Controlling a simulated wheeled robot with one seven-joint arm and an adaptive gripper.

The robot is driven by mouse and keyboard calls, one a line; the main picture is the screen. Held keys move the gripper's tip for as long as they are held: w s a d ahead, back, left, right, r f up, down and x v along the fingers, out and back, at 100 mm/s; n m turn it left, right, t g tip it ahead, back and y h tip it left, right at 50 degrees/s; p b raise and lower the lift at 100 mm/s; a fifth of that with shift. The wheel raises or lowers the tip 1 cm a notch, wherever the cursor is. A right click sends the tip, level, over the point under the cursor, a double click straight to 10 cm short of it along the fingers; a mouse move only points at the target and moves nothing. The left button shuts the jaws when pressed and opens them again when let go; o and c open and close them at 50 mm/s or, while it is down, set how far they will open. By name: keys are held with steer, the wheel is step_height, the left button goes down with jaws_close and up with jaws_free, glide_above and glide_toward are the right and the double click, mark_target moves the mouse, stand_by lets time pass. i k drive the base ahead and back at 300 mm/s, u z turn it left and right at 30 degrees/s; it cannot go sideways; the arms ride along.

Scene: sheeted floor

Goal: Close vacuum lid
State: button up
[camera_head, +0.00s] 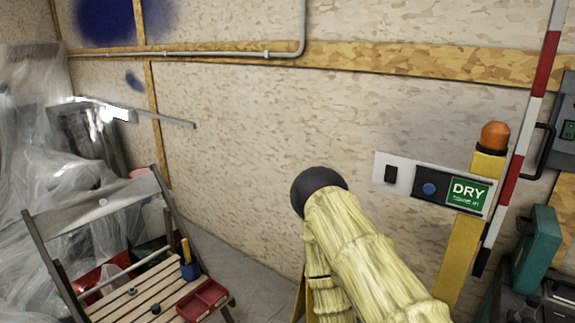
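I cannot clearly make out a vacuum or its lid in this view. A dark machine-like object (528,306) is cut off at the lower right corner, and I cannot tell whether it is the vacuum. A teal case-like object (536,249) stands just above it. A thick pale yellow, ribbed, sleeve-like shape with a black rounded end rises from the bottom centre; it looks like my own arm. My gripper's fingers do not show.
A slatted wooden chair-like stand (150,290) with a red tray (205,301) and a blue pot (190,270) is at lower left. Plastic sheeting (30,150) hangs behind it. A yellow post (459,245) with an orange lamp (494,137) and a red-white pole (520,150) stand right.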

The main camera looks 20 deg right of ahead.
mark_target(541, 237)
steer(key=z, duration=0.9)
steer(key=i, duration=0.8)
steer(key=z, duration=1.15)
steer(key=i, duration=0.4)
steer(key=z, duration=0.65)
steer(key=k, duration=0.85)
steer(key=u, duration=0.1)
